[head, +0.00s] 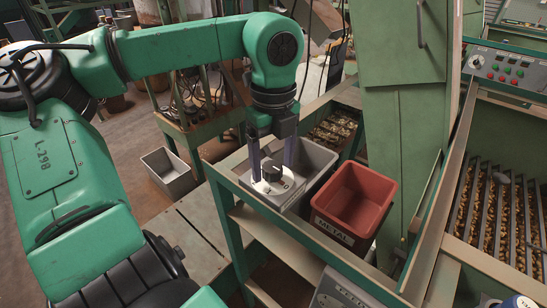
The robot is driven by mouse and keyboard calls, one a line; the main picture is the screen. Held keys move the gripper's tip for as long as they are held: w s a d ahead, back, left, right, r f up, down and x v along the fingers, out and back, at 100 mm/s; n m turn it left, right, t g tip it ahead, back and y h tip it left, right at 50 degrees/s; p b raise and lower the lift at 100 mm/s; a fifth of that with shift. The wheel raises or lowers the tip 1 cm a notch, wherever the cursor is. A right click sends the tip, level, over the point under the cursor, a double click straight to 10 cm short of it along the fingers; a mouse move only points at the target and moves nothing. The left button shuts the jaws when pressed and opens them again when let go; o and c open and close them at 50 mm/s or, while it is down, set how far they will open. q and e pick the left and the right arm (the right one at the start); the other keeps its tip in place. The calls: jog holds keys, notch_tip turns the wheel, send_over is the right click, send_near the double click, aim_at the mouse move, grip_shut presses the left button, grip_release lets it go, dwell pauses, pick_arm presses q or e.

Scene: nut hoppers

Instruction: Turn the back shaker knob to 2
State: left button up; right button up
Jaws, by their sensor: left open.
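A small light-grey control box (287,196) with a dark knob (271,173) on top sits on the green stand. Dark markings show around the knob, too small to read, so its setting cannot be told. My left gripper (272,168) points down over this box. Its two fingers are apart, one on each side of the knob; whether they touch it I cannot tell. A second grey box (345,290) is partly in view at the bottom edge. My right gripper is not in view.
A red bin (358,196) labelled METAL stands right of the control box, with a grey bin (313,160) behind the gripper. A green cabinet (405,130) rises behind the red bin. A machine with slatted channels of nuts (500,215) and a button panel (505,68) is at the right.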

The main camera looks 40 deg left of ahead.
pick_arm(q)
jog(key=shift+s+a+f, duration=0.1)
jog(key=shift+f, duration=0.15)
grip_shut()
